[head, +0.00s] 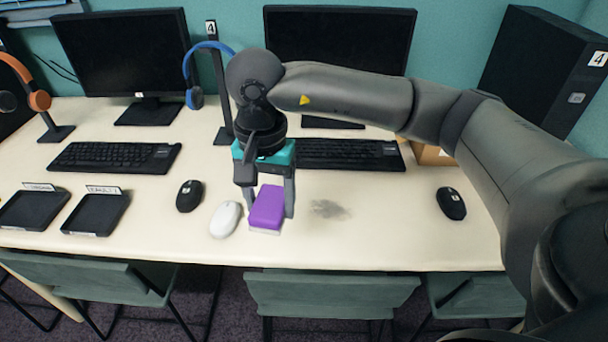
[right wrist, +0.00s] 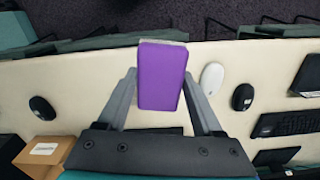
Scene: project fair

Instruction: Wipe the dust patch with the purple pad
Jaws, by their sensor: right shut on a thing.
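The purple pad (head: 267,206) has a pale underside and is held between the fingers of my right gripper (head: 269,201). It also shows upright between both fingers in the right wrist view (right wrist: 161,76). I cannot tell for sure whether it touches the table. The dust patch (head: 328,209) is a grey smudge on the cream table (head: 380,235), a little to the right of the pad. I cannot make out the patch in the right wrist view. My left gripper is not in view.
A white mouse (head: 226,219) lies just left of the pad, with a black mouse (head: 189,195) beyond it. Another black mouse (head: 451,203) is far right. A keyboard (head: 345,154) lies behind the patch. Chairs (head: 330,291) stand along the front edge. The table around the patch is clear.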

